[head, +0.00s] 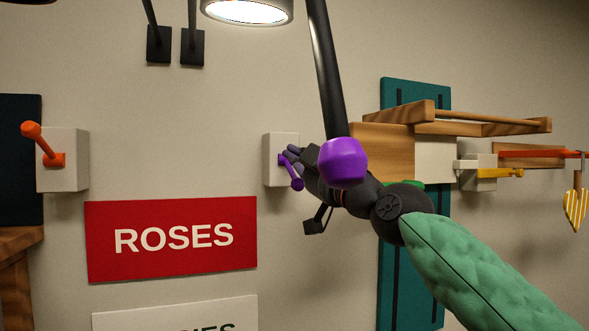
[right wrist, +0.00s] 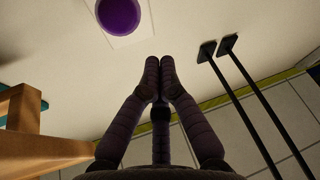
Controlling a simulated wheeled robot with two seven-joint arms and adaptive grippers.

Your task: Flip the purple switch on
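The purple switch (head: 291,172) is on a pale box (head: 276,172) on the wall, in the middle of the head view. Its lever slants downward, with the rounded tip low and to the right. My right gripper (head: 293,154) is right beside it, its fingertips near the lever's base; whether they touch cannot be told. In the right wrist view the two fingers (right wrist: 159,68) are together with nothing visible between them. A round purple knob (right wrist: 118,14) shows there over a pale plate, above the fingertips and apart from them in the picture. My left gripper is out of view.
A black rod with a purple knob (head: 344,163) hangs in front of my right wrist. An orange switch (head: 42,144) points upward at left. A red ROSES sign (head: 172,238) is below. Wooden shelving (head: 480,125) and a yellow lever (head: 500,173) are at right.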

